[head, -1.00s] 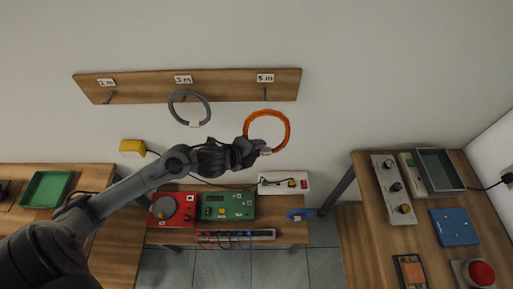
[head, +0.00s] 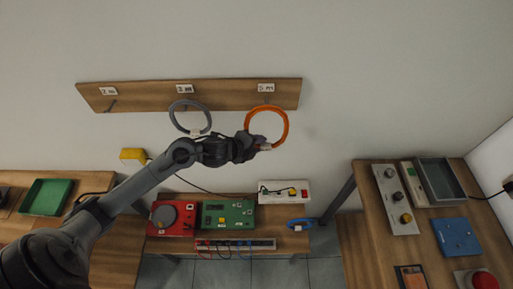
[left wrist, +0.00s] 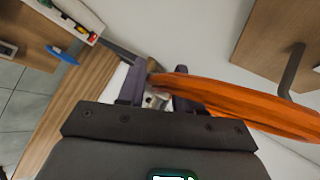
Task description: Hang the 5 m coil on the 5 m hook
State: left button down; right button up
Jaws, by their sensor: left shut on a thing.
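The orange coil (head: 286,124) is a ring held upright just below the right end of the wooden hook board (head: 225,97), under the 5 m label (head: 266,87). My left gripper (head: 262,146) is shut on the coil's lower edge. In the left wrist view the coil (left wrist: 240,99) runs right from between my left fingers (left wrist: 157,95). The 5 m hook (left wrist: 291,72) shows there with its tip close to the coil's upper edge. I cannot tell whether the hook is inside the ring. My right gripper is not in view.
A grey coil (head: 207,113) hangs at the middle hook; the left hook (head: 111,106) is empty. Clear wall lies right of the board.

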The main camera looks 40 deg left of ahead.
pick_arm(q)
jog(key=shift+w+a+f+b, duration=0.45)
jog(key=shift+w+a, duration=0.35)
jog(key=shift+w, duration=0.1)
jog(key=shift+w+a+f+b, duration=0.4)
jog(key=shift+w+a, duration=0.35)
jog(key=shift+w, duration=0.1)
jog(key=shift+f, duration=0.1)
jog(key=c, duration=0.7)
grip_release()
jog(key=shift+o, duration=0.2)
